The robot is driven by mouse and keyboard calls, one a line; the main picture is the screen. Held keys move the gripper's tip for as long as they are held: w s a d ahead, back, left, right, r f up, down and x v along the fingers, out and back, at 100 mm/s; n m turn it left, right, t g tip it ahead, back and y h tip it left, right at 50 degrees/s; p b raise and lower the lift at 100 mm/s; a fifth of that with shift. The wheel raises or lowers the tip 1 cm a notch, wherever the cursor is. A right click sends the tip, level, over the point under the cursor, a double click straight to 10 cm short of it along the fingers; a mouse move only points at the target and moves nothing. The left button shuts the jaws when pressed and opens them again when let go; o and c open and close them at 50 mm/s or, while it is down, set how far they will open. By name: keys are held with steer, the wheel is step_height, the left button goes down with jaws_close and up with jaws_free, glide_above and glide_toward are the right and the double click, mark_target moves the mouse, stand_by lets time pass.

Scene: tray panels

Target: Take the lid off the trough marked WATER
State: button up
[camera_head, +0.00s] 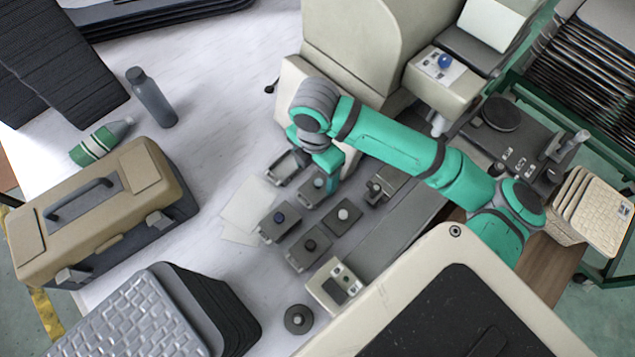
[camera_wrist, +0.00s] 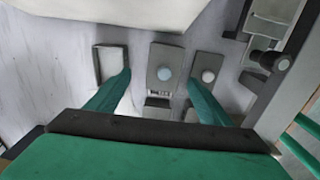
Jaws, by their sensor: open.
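Several small dark grey troughs with knobbed lids stand together below my arm in the head view. I cannot read which one is marked WATER.
A large beige machine (camera_head: 370,45) stands just behind the troughs. A small beige box with a display (camera_head: 334,287) and a round dark knobbed object (camera_head: 298,319) lie in front.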

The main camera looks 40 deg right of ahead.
mark_target(319, 182)
steer(key=shift+s+d+f, duration=0.1)
steer(key=shift+s+f, duration=0.05)
steer(key=shift+f, duration=0.6)
steer(key=shift+s+d+f, duration=0.1)
steer(key=shift+s+f, duration=0.1)
steer(key=shift+f, duration=0.6)
steer(key=shift+s+f, duration=0.15)
steer(key=shift+f, duration=0.6)
steer(key=c, duration=1.1)
steer(key=shift+w, duration=0.1)
